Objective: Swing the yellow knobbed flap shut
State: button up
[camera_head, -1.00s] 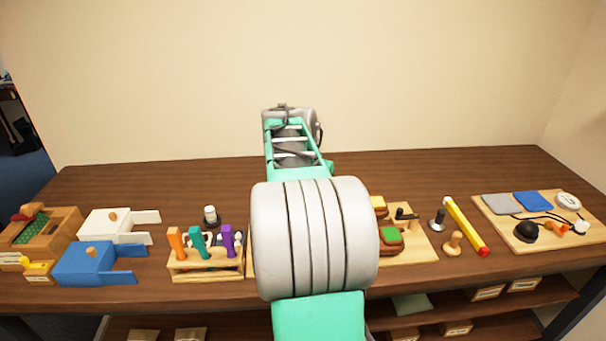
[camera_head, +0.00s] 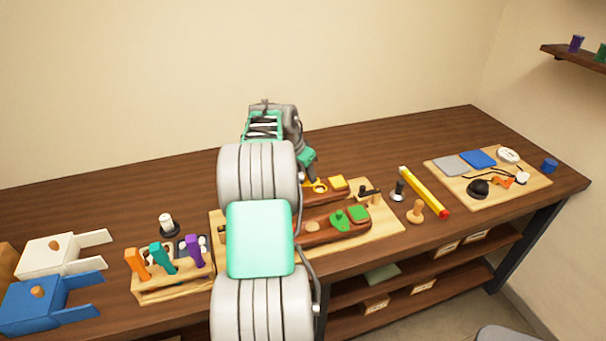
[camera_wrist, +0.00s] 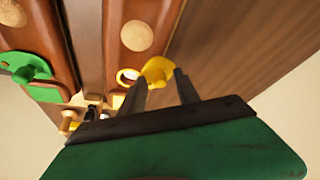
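The yellow knobbed flap (camera_head: 320,188) is on the rear brown strip of a light wooden board (camera_head: 386,229). In the wrist view the yellow flap (camera_wrist: 158,69) sticks out past the strip's edge, beside a yellow-rimmed round opening (camera_wrist: 128,76). A yellow square piece (camera_head: 339,183) sits on the same strip, to the right in the head view. My gripper (camera_wrist: 160,76) is open, its two fingers apart and their tips close to the yellow flap. I cannot tell whether they touch it. In the head view my arm hides part of the board.
A green knobbed flap (camera_head: 341,221) and a green square piece (camera_head: 358,213) are on the front strip. A black latch (camera_head: 369,192) stands at the board's right. A tool rack (camera_head: 172,286) is left of the board. A yellow-red bar (camera_head: 424,191) lies on the right.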

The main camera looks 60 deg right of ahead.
jog(key=shift+c, duration=0.4)
grip_shut()
